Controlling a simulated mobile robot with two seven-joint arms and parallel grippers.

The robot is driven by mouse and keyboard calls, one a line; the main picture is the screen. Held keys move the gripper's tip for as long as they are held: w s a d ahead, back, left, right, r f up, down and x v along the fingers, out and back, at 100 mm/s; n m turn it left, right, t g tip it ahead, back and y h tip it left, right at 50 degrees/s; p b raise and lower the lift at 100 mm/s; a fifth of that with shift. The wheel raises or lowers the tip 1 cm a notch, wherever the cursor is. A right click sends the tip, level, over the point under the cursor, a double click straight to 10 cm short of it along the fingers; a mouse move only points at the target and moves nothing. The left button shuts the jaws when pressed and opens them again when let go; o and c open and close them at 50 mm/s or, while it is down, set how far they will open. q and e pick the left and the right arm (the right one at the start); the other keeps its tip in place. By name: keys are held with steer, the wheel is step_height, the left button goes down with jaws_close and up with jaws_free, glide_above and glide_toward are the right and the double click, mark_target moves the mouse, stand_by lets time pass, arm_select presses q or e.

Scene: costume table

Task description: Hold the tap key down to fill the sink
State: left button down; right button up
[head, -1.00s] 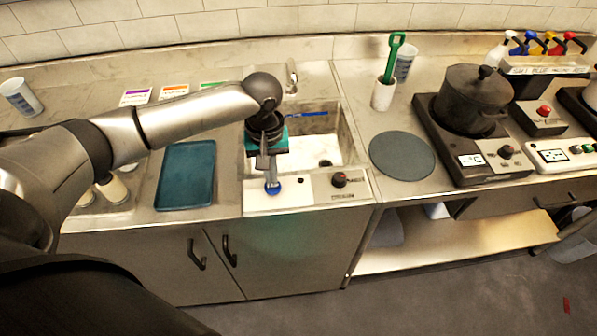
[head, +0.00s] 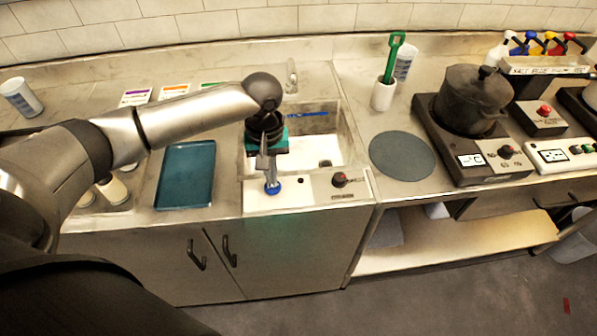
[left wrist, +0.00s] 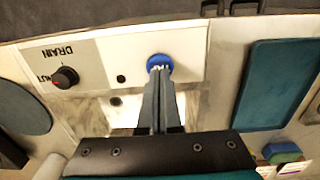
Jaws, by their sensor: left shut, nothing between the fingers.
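The blue tap key (head: 273,187) sits on the white panel along the front of the sink (head: 348,150). It also shows in the left wrist view (left wrist: 160,61). My left gripper (head: 267,177) points down with its fingers shut and nothing between them. Its fingertips (left wrist: 159,70) are at the blue key and appear to touch its top; how far the key is pressed I cannot tell. The grey tap (head: 291,76) stands behind the sink, partly hidden by my arm. Part of the basin is hidden by my gripper. My right gripper is not in view.
A drain knob (head: 340,179) is on the same panel, right of the key. A teal tray (head: 186,175) lies to the left. A round grey mat (head: 401,156), a white cup with a green tool (head: 383,95) and a dark pot (head: 472,98) on a hotplate stand to the right.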

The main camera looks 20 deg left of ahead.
arm_select(q)
steer(key=shift+f, duration=0.15)
stand_by(0.4)
steer(key=shift+f, duration=1.05)
stand_by(6.4)
